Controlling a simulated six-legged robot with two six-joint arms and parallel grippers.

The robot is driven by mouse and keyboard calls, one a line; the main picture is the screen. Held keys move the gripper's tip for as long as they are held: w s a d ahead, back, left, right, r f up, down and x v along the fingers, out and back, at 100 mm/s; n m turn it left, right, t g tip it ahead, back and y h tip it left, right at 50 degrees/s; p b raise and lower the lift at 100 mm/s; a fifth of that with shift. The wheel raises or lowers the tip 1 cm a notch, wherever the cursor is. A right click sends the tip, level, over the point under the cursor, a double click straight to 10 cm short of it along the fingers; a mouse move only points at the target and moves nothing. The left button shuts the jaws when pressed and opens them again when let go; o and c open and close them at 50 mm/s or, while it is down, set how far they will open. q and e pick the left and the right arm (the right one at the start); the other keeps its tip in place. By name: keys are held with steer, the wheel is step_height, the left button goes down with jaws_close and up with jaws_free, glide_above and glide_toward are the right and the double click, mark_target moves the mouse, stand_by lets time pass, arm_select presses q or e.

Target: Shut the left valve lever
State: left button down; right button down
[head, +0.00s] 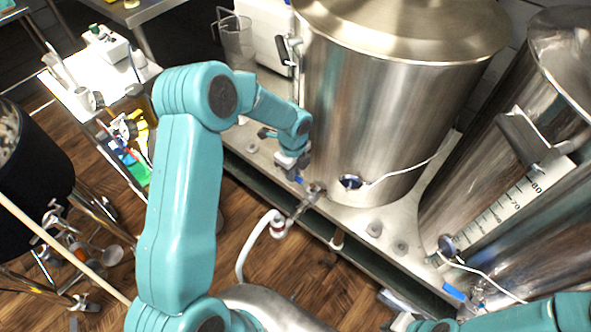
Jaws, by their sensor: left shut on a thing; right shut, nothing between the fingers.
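The left valve (316,190) sticks out low on the front of the large steel kettle (385,110). Its blue lever (299,180) shows only as a small piece at my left fingertips. My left gripper (296,174) reaches down to it and is shut on the lever. The gripper hides most of the lever, so its exact angle is hard to tell. My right gripper (388,298) is low at the bottom edge, partly cut off, shut and empty, apart from the valves.
A second valve with a blue lever (453,291) sits at the right vessel (530,170). A white hose (243,250) hangs from the left valve's outlet. A steel stand carries the kettles. A white side table (85,85) and a black pot (30,165) stand at left.

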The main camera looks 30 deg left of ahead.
arm_select(q)
steer(key=shift+w+d, duration=0.1)
steer(key=c, duration=1)
jaws_free()
steer(key=shift+c, duration=0.2)
step_height(320, 180, up, 16)
steer(key=p, duration=0.1)
steer(key=shift+r, duration=0.2)
steer(key=shift+f+p, duration=0.1)
steer(key=shift+p, duration=0.2)
